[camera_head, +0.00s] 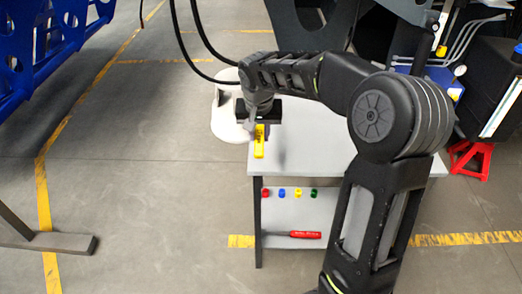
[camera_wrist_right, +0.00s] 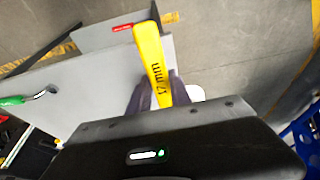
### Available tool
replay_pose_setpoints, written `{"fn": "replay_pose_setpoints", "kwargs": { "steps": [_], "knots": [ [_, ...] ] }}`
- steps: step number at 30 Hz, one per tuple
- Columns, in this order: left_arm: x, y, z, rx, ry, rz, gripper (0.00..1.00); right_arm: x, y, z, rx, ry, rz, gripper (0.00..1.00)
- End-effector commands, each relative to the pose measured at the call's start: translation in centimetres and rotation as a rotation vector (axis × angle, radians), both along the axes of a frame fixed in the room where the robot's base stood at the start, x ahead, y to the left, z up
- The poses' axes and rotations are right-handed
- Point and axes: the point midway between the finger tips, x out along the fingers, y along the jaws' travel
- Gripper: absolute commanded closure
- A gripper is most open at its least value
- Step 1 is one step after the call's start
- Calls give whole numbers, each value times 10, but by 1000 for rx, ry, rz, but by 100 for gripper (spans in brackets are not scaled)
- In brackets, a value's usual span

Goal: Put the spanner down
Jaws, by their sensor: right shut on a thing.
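My right gripper (camera_head: 258,122) is shut on the yellow spanner (camera_head: 259,142) near the left edge of the grey table (camera_head: 310,140). In the right wrist view, the spanner (camera_wrist_right: 153,55) sticks out from between the dark fingers (camera_wrist_right: 154,95), with "17mm" readable on it. Its end inside the jaws is hidden. The tabletop (camera_wrist_right: 90,85) lies beneath and to the left of the spanner in that view. I cannot tell exactly how high the spanner is above the table. My left gripper is not in view.
A green-handled tool (camera_wrist_right: 22,100) lies on the tabletop. The table's lower shelf (camera_head: 290,218) holds several small coloured pieces and a red-handled tool (camera_head: 306,235). A white rounded object (camera_head: 226,120) stands left of the table. A red stand (camera_head: 470,157) is at the right.

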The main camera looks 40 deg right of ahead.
Motion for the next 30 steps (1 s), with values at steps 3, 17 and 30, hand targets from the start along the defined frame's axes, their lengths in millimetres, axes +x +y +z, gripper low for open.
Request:
{"fn": "replay_pose_setpoints", "kwargs": {
  "steps": [3, 17, 30],
  "knots": [
    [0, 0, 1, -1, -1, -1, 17, 0, -2, 1, 1, -1, -8, 100],
    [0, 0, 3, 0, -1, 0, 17, -1, -1, -33, 1, 4, -5, 100],
    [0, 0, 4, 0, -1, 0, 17, 0, -1, -61, -1, -1, -3, 100]
  ]
}}
